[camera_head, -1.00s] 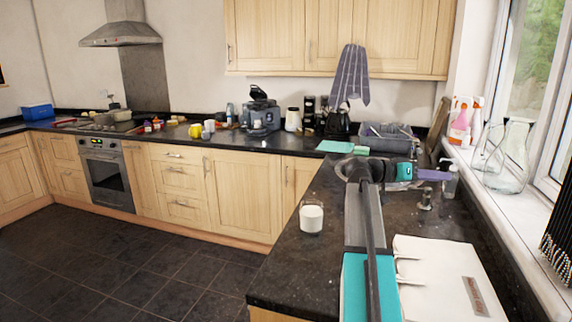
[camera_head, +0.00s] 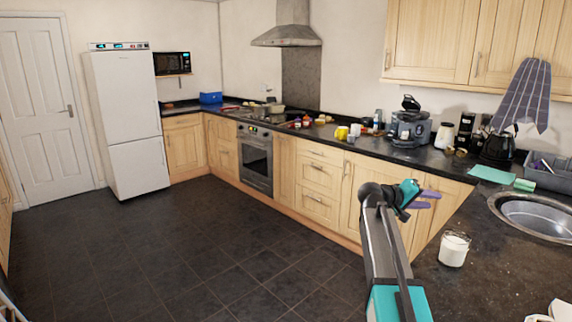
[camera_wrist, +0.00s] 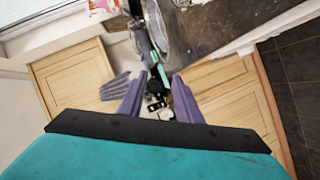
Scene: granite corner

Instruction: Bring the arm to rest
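My gripper (camera_head: 428,199) is held out at the end of my arm, left of the glass of milk (camera_head: 454,249) and in front of the base cabinets in the head view. Its purple fingers point to the right there. In the wrist view my gripper (camera_wrist: 154,78) shows two purple fingers spread apart with nothing held between them. The dark worktop (camera_head: 480,280) lies to the right of my arm.
A round sink (camera_head: 540,214) is set in the worktop behind the glass. A green board (camera_head: 492,174), a black kettle (camera_head: 497,148) and a coffee machine (camera_head: 411,127) stand farther back. Open tiled floor (camera_head: 180,255) lies to the left, with a white fridge (camera_head: 124,125) beyond.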

